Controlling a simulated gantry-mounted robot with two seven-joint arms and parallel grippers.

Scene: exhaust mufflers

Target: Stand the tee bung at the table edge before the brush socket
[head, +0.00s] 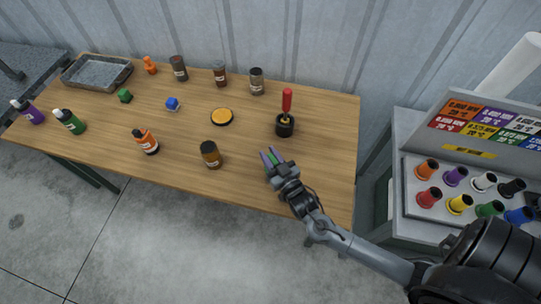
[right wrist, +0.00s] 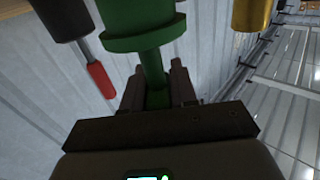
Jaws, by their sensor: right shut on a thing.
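My right gripper (head: 272,157) is over the front right part of the wooden table, shut on a green piece (head: 273,158) that I take to be the tee bung. In the right wrist view the green bung (right wrist: 145,25) shows a wide flange and a narrower stem; the stem is between my fingers (right wrist: 157,85). The brush socket (head: 285,128) is a black cup with a red-handled brush (head: 287,100) upright in it, behind my gripper. The red handle also shows in the right wrist view (right wrist: 100,80). My left gripper is not in view.
A brown jar (head: 211,155) stands left of my gripper. A grey stand with colored pieces (head: 460,204) is at the right. The table's right front is bare.

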